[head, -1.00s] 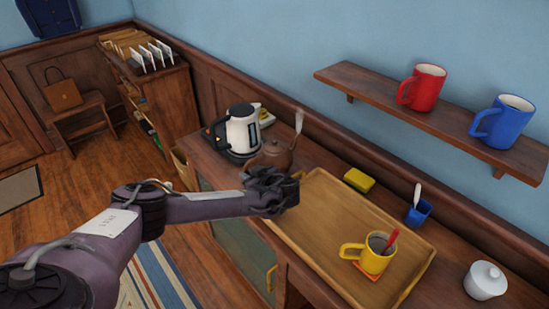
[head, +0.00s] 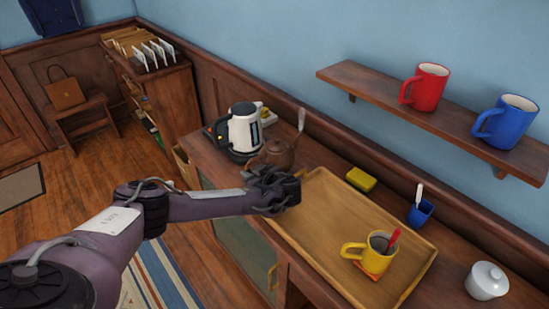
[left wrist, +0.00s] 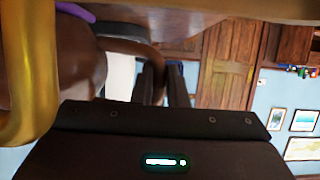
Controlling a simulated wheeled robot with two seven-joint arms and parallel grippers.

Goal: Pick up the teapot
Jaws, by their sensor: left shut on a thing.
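The brown teapot (head: 277,153) is on the wooden counter just behind my left gripper (head: 283,184) in the head view. My gripper hides its lower near part. In the left wrist view the brown round body of the teapot (left wrist: 65,62) fills the left side, and its handle curves over to the fingers. The left gripper (left wrist: 163,80) is shut on the teapot's handle. I cannot tell whether the teapot's base is touching the counter. My right gripper is in neither view.
A white kettle (head: 243,130) stands close behind the teapot. A wooden tray (head: 330,222) with a yellow mug (head: 370,258) lies right of the gripper.

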